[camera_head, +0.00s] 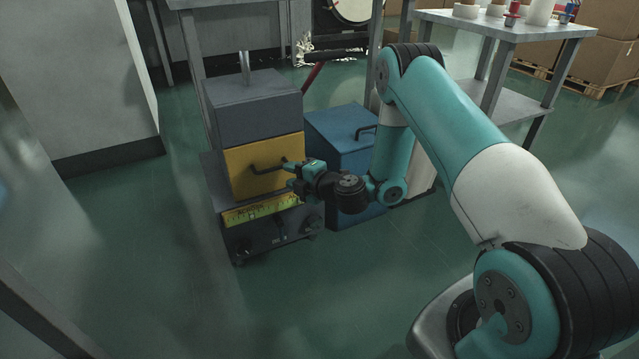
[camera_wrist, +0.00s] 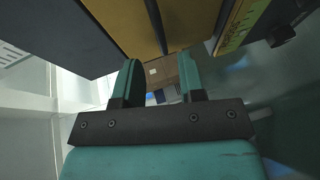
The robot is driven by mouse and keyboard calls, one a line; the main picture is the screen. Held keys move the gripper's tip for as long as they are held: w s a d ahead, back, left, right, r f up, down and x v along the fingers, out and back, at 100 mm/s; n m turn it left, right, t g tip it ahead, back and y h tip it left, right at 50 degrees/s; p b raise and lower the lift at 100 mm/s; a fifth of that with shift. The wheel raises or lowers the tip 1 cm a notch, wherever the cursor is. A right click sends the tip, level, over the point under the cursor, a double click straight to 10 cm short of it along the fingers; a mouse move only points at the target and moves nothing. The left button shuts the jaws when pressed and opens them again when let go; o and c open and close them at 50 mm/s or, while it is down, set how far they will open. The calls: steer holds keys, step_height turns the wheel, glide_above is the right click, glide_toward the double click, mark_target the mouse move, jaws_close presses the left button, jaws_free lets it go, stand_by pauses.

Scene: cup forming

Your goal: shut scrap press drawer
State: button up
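The scrap press (camera_head: 255,118) is a grey box with a lever on top, in the head view's left middle. Its yellow drawer (camera_head: 240,165) has a black bar handle (camera_head: 262,170). No gap shows above the yellow front, and it looks about flush with the grey body. My gripper (camera_head: 293,174) is at the handle's right end, close to the drawer front. In the wrist view the two teal fingers (camera_wrist: 160,62) are apart. The black handle (camera_wrist: 155,25) appears in line with the gap between them. I cannot tell whether they touch it.
A blue cabinet (camera_head: 340,135) with a black handle stands close on the right. A metal table (camera_head: 440,18) is behind. Green floor (camera_head: 150,260) is clear at the front left.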

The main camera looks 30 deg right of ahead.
steer(key=b+v, duration=0.9)
steer(key=b, duration=0.5)
steer(key=shift+s, duration=0.3)
steer(key=shift+d, duration=0.1)
